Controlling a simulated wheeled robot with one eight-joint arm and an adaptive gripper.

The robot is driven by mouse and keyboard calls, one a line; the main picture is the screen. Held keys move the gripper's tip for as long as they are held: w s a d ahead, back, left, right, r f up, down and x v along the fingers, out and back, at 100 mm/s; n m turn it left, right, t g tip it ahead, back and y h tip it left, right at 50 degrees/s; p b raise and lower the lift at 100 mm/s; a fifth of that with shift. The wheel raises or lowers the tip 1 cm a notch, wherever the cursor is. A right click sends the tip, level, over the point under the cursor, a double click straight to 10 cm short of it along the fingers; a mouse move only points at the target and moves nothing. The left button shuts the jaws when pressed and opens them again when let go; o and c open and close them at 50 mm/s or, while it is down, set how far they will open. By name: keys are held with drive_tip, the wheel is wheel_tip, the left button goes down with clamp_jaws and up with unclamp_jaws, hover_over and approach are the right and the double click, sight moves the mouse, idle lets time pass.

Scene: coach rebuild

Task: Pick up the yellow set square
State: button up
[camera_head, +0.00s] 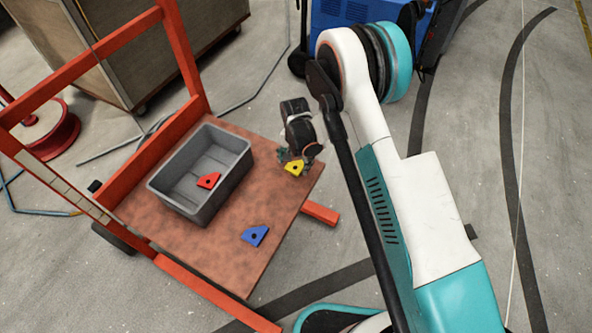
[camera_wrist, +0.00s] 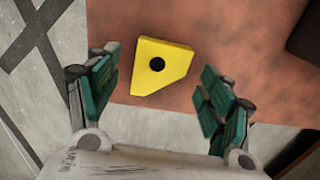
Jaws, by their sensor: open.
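The yellow set square (camera_head: 293,168) lies near the right corner of the red-brown cart top. In the wrist view the yellow set square (camera_wrist: 162,66) is flat, with a dark round hole, and sits between and just beyond the fingertips. My gripper (camera_head: 291,155) is directly over it in the head view. In the wrist view my gripper (camera_wrist: 155,88) is open, its green-padded fingers spread on either side of the set square with nothing held. I cannot tell the exact height of the fingers above the board.
A grey bin (camera_head: 163,198) on the cart top (camera_head: 215,258) holds a red set square (camera_head: 208,180). A blue set square (camera_head: 254,235) lies near the front edge. The cart's orange frame (camera_head: 185,50) rises at the left and back. The cart's edge is close to the yellow piece.

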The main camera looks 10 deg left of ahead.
drive_tip(key=shift+f, duration=0.7)
drive_tip(key=shift+c, duration=0.3)
drive_tip(key=c, duration=1.1)
drive_tip(key=shift+r, duration=0.15)
drive_tip(key=shift+c, duration=0.2)
